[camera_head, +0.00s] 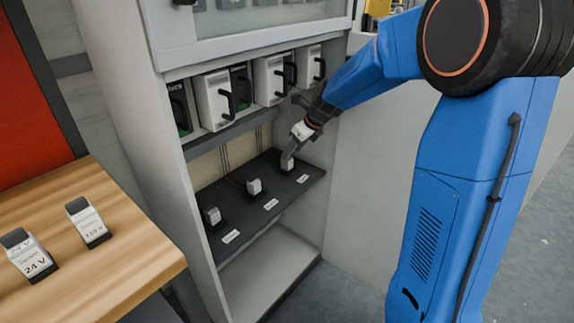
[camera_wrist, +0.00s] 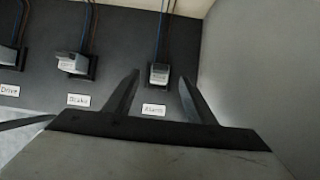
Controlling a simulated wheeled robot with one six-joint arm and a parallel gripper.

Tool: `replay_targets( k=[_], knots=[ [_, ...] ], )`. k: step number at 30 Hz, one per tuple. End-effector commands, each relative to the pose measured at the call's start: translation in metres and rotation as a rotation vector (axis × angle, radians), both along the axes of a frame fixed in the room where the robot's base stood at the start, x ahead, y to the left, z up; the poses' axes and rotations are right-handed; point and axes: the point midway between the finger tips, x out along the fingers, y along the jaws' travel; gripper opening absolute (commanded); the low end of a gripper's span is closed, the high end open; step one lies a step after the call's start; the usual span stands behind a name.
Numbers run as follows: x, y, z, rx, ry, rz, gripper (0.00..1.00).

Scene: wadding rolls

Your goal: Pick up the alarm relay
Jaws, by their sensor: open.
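The alarm relay (camera_wrist: 159,74) is a small light-grey block seated in a dark socket on the black shelf, behind a white label reading "Alarm" (camera_wrist: 154,110). In the head view the relay (camera_head: 290,165) is at the right end of the shelf, partly covered by my gripper. My gripper (camera_wrist: 160,85) is open, with one finger on each side of the relay in the wrist view. I cannot tell whether the fingers touch it. In the head view my gripper (camera_head: 288,157) reaches down into the cabinet over the relay.
Two other relays, the middle one (camera_head: 254,186) and the left one (camera_head: 212,215), sit on the black shelf (camera_head: 232,197). A cabinet wall (camera_wrist: 250,60) stands close on the right. Grey units with black handles (camera_head: 214,100) hang above. Two labelled relays (camera_head: 88,222) lie on the wooden table (camera_head: 130,270).

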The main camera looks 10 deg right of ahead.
Motion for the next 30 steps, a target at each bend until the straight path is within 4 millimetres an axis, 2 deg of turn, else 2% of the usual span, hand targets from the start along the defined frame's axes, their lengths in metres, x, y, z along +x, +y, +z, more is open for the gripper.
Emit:
replay_targets(
  k=[8, 18, 25, 26, 30],
  knots=[
    [0.006, 0.005, -0.014, 0.0, 0.002, 0.002, 0.5],
    [0.024, 0.017, -0.051, 0.0, 0.001, 0.001, 0.5],
    [0.024, 0.018, -0.052, 0.0, 0.0, 0.001, 0.5],
    [0.024, 0.018, -0.052, 0.0, 0.0, 0.001, 0.45],
    [0.024, 0.018, -0.052, 0.0, 0.0, 0.001, 0.12]
  ],
)
